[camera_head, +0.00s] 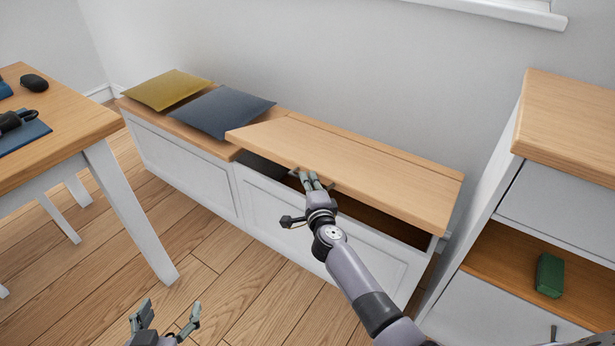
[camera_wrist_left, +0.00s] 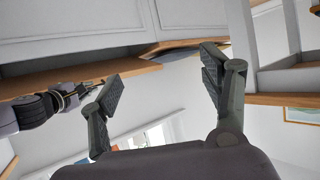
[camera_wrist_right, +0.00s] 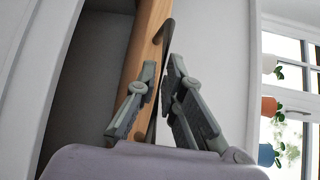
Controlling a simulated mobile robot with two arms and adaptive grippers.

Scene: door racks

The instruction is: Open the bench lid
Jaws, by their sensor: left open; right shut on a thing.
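The wooden bench lid (camera_head: 350,165) is partly raised at its front edge, with a dark gap under it showing the inside of the white bench (camera_head: 300,230). My right gripper (camera_head: 310,178) is at the middle of the lid's front edge. In the right wrist view, its fingers (camera_wrist_right: 163,75) are closed around a dark, thin handle (camera_wrist_right: 164,45) on the lid's edge (camera_wrist_right: 145,40). My left gripper (camera_head: 168,312) is open and empty, low over the floor in front of the bench. Its spread fingers also show in the left wrist view (camera_wrist_left: 163,82).
A yellow cushion (camera_head: 166,90) and a blue-grey cushion (camera_head: 222,111) lie on the left section of the bench, the blue-grey one close beside the lid. A table (camera_head: 85,125) stands at left, and a cabinet (camera_head: 570,120) with a green box (camera_head: 549,275) stands at right.

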